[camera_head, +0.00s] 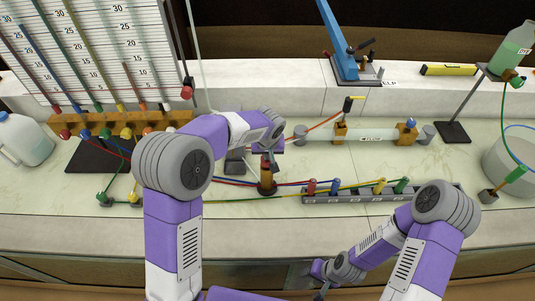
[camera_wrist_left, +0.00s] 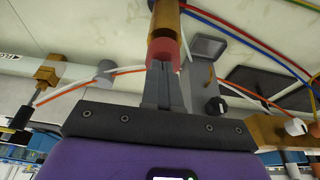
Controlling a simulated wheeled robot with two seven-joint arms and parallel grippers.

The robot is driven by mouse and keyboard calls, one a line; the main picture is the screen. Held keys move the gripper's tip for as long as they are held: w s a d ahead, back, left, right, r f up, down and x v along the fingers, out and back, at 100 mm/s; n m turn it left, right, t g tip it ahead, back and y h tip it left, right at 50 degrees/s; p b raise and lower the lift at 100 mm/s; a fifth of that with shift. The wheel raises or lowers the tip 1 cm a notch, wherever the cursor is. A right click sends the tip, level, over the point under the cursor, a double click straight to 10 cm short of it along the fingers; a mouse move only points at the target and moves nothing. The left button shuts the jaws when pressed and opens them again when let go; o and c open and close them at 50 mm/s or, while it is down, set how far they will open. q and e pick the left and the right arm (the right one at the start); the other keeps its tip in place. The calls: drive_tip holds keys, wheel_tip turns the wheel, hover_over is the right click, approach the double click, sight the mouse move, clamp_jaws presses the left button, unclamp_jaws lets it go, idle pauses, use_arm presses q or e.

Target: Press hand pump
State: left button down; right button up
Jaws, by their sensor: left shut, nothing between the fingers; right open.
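A small upright brown cylinder with a red part (camera_head: 266,181), which looks like the hand pump, stands on the pale bench at the middle. In the left wrist view its brown body and red end (camera_wrist_left: 165,48) are right at my fingertips. My left gripper (camera_head: 270,160) points down over its top in the head view, with its fingers together and nothing between them. The left wrist view shows the closed fingers (camera_wrist_left: 165,70) against or very near the red end; I cannot tell if they touch. My right gripper (camera_head: 321,293) is low at the bottom edge, open, away from the pump.
A grey rail with coloured valves (camera_head: 355,194) and hoses lies right of the pump. Behind is a pale tube (camera_head: 372,134) with brass fittings. A wooden manifold (camera_head: 125,122) stands left below a scale board (camera_head: 90,50). A white bucket (camera_head: 510,160) is at far right.

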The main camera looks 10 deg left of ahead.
use_arm(q)
drive_tip(key=shift+s+f, duration=0.15)
drive_tip(key=shift+f, duration=0.2)
drive_tip(key=shift+r+p, duration=0.45)
drive_tip(key=shift+r, duration=0.1)
wheel_tip(320, 180, up, 3)
drive_tip(key=shift+r+p, duration=0.2)
drive_tip(key=shift+p, duration=0.8)
drive_tip(key=v, duration=1)
drive_tip(key=shift+w+p, duration=0.2)
drive_tip(key=shift+p, duration=0.2)
